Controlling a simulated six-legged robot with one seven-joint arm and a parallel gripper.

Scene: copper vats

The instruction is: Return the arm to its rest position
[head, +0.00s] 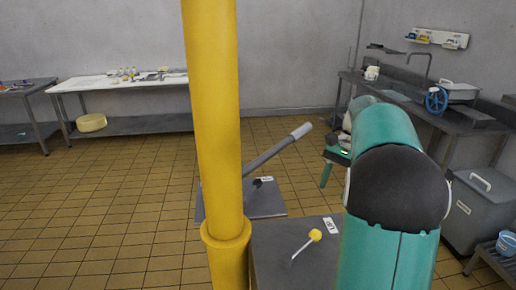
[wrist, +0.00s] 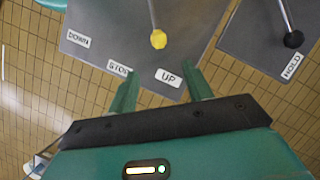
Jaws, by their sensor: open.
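My gripper (wrist: 162,88) is open and empty in the wrist view, its two teal fingers apart at the near edge of a grey panel. In the head view my teal arm fills the right side, and part of the gripper (head: 337,158) shows beyond it. The panel (wrist: 100,22) carries DOWN, STOP and UP labels. Its lever has a yellow knob (wrist: 158,39), which lies beyond the fingertips and apart from them, near UP. The yellow knob also shows in the head view (head: 315,235), beside my arm.
A yellow post (head: 213,120) stands close in front. A long grey lever (head: 280,150) rises from a second panel (head: 265,203). A black-knobbed lever (wrist: 293,39) is near a HOLD label. A sink counter (head: 395,98) stands right, a white table (head: 120,82) back left. Left floor is clear.

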